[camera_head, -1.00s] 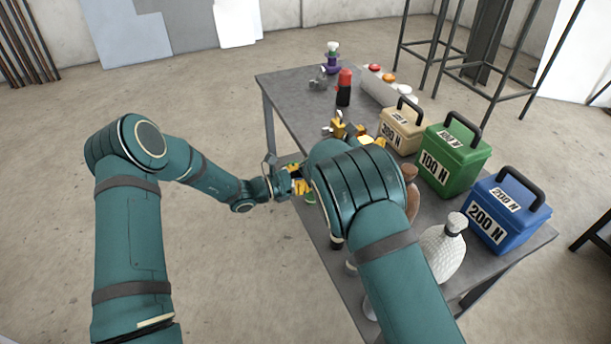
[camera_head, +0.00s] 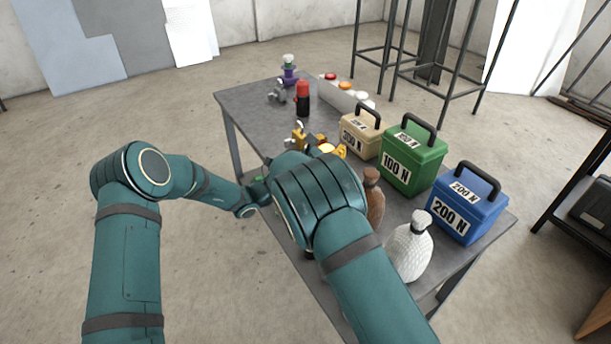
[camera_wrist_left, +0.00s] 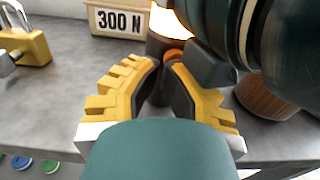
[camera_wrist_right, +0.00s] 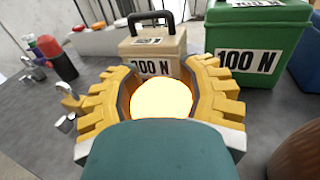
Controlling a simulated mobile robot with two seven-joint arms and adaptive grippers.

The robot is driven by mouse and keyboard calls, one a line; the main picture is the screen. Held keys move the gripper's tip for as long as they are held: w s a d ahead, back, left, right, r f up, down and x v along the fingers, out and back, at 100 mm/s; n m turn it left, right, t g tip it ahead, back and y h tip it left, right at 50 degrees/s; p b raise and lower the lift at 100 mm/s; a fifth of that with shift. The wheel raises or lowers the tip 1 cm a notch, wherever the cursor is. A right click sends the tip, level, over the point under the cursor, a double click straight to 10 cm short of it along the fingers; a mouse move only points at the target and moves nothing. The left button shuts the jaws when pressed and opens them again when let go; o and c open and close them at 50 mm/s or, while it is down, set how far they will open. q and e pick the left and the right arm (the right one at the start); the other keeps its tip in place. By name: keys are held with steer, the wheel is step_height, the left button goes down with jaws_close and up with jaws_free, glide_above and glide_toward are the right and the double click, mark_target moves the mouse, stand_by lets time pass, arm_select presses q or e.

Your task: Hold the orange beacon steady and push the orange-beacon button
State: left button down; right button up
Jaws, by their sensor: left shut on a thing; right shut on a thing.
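The orange beacon has a bright glowing dome, seen in the head view (camera_head: 326,147) and in the right wrist view (camera_wrist_right: 162,98). My right gripper (camera_wrist_right: 160,85) is shut around the dome, one finger on each side. In the left wrist view the beacon's dark body (camera_wrist_left: 160,47) stands upright below the glow, with a round orange button (camera_wrist_left: 173,57) low on its side. My left gripper (camera_wrist_left: 165,66) is closed down at the beacon's base, its fingertips right at the button; the exact contact is hard to see. In the head view my right arm hides the left gripper.
Behind the beacon stand a beige 300 N box (camera_head: 361,134), a green 100 N box (camera_head: 412,162) and a blue 200 N box (camera_head: 465,208). A brown bottle (camera_head: 374,200) and a white bottle (camera_head: 409,250) stand right of my right arm.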

arm_select(q)
steer(key=shift+x, duration=1)
arm_select(e)
steer(key=shift+a+f, duration=0.1)
steer(key=shift+f, duration=0.1)
arm_select(q)
steer(key=v, duration=1.4)
arm_select(e)
steer(key=o, duration=1.5)
steer(key=shift+r, duration=0.1)
